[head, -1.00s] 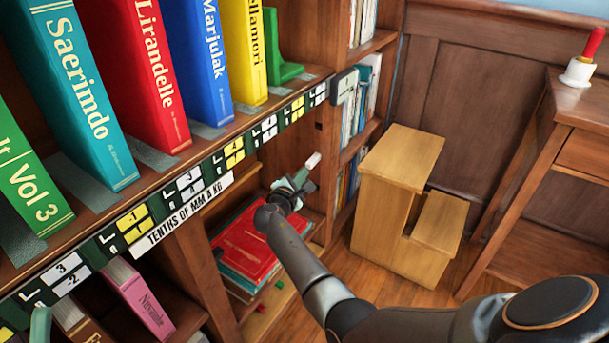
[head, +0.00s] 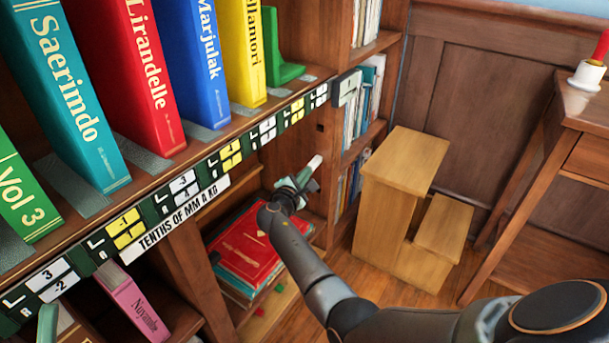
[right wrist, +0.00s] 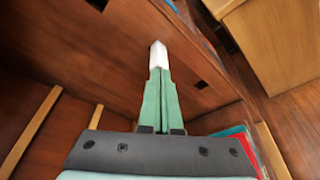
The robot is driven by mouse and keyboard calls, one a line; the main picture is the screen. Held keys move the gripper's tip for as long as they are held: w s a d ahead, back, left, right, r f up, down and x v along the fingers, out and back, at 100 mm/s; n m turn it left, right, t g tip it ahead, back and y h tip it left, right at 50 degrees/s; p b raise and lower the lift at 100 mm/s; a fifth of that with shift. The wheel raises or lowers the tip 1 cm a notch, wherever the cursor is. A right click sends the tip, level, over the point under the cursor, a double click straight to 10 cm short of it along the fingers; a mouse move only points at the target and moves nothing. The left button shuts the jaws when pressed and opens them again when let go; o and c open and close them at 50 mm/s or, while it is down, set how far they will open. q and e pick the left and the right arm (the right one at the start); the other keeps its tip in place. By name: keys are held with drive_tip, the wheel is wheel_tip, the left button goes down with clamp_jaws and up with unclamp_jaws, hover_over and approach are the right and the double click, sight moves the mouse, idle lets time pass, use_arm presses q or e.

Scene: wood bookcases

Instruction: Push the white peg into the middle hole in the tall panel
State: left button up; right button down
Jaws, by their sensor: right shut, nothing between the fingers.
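The white peg (head: 314,162) sticks out from the side of the tall wooden panel (head: 305,105). In the right wrist view the peg (right wrist: 158,54) stands between two dark square holes, one above (right wrist: 97,4) and one below (right wrist: 201,85), and appears to sit at the middle hole; its inner end is hidden. My right gripper (right wrist: 160,72) is shut and empty, its green fingertips lined up with the peg's outer end, touching or nearly so. A narrow green piece (head: 47,322) at the lower left may be my left gripper's finger; its state is unclear.
A shelf of coloured books with a labelled edge (head: 180,205) runs along the left. Red books (head: 243,245) lie low under my right gripper. A wooden step stool (head: 408,160) stands right of the bookcase, and a table (head: 578,105) is farther right.

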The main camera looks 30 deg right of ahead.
use_arm(q)
drive_tip(key=shift+r+p, duration=0.55)
use_arm(e)
drive_tip(key=a, duration=0.1)
drive_tip(key=s+a, duration=0.1)
drive_tip(key=shift+a, duration=0.4)
use_arm(q)
drive_tip(key=shift+a, duration=0.15)
use_arm(e)
drive_tip(key=shift+s, duration=0.1)
